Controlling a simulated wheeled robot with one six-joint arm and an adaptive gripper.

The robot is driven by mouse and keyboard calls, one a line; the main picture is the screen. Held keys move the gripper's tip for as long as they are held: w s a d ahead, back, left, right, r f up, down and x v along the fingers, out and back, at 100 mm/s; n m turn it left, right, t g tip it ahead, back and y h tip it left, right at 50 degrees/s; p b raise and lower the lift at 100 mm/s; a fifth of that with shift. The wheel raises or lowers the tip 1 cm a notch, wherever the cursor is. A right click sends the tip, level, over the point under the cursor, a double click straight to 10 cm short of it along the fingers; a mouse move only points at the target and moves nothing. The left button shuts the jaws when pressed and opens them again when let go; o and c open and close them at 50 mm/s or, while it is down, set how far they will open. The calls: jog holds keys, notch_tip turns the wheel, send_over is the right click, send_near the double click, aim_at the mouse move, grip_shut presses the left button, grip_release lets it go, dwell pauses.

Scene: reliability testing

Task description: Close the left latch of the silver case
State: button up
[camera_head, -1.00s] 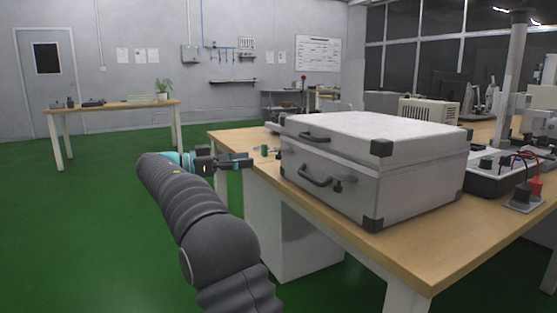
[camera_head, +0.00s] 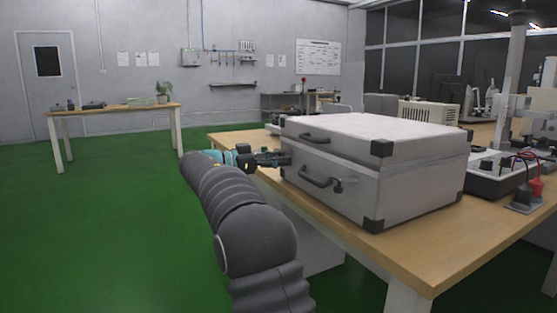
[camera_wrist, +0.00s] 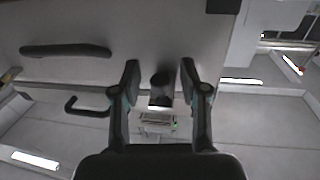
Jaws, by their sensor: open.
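The silver case (camera_head: 415,185) stands on the wooden table with its lid down, black handles on its front and black corner caps. My gripper (camera_head: 282,160) is at the left part of the case front, and the left latch is hidden in the head view. In the wrist view the case front (camera_wrist: 210,40) fills the upper part. A small dark latch part (camera_wrist: 162,88) shows between my open fingertips, near the lid seam. Whether a finger touches it, I cannot tell. The other latch (camera_head: 339,186) shows right of the lower handle in the head view.
The wooden table (camera_head: 440,255) has a bare front strip right of the case. Black equipment with red and black leads (camera_head: 505,180) stands to the right. Two dark handles (camera_wrist: 65,50) (camera_wrist: 88,106) lie left of my fingers in the wrist view. Green floor is free at left.

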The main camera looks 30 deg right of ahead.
aim_at(281, 150)
grip_shut()
jog(key=shift+r, duration=0.15)
jog(key=r+y+p, duration=0.1)
jog(key=y+p, duration=0.1)
jog(key=p, duration=0.1)
jog(key=shift+a+r+y, duration=0.15)
jog(key=shift+y, duration=0.25)
jog(key=y+p, duration=0.2)
jog(key=r+y+p, duration=0.1)
jog(key=p, duration=0.2)
jog(key=shift+r+n+y, duration=0.25)
jog(key=shift+n+y, duration=0.15)
jog(key=y+p, duration=0.2)
jog(key=shift+r+y+p, duration=0.25)
jog(key=shift+y+p, duration=0.05)
jog(key=shift+p, duration=0.1)
jog(key=shift+d+r+n+y, duration=0.1)
jog(key=shift+d+n+y, duration=0.05)
jog(key=shift+y, duration=0.55)
jog(key=shift+d+r+n+y, duration=0.1)
jog(key=shift+d+n+y, duration=0.05)
jog(key=shift+y, duration=0.55)
jog(key=shift+d+y, duration=0.1)
jog(key=shift+y, duration=0.4)
